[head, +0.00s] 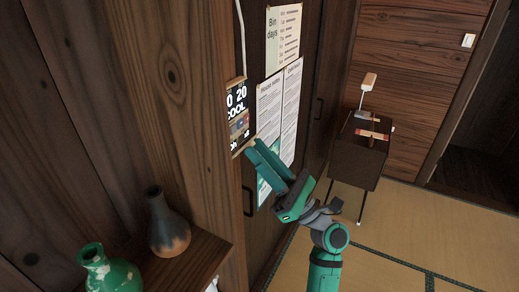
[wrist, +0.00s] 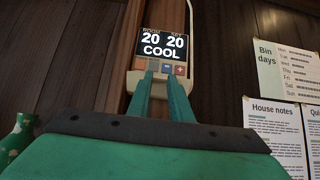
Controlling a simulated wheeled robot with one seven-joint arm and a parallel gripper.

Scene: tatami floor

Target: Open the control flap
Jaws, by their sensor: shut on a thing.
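The wall control unit (head: 237,103) shows a screen reading 20 and COOL. In the wrist view its screen (wrist: 163,42) is face-on, with small coloured buttons (wrist: 180,70) below it. The control flap (wrist: 134,84) appears as the pale lower part of the unit, largely hidden behind my fingers. My gripper (head: 251,147) reaches up to the bottom of the unit. In the wrist view its two green fingers (wrist: 163,76) are shut on the flap at the lower edge. How far the flap stands open cannot be told.
Paper notices (head: 280,110) hang right of the unit. A wooden shelf (head: 196,262) at lower left bears a brown vase (head: 168,228) and a green vase (head: 104,272). A dark side table (head: 352,155) stands behind my arm. The tatami floor on the right is clear.

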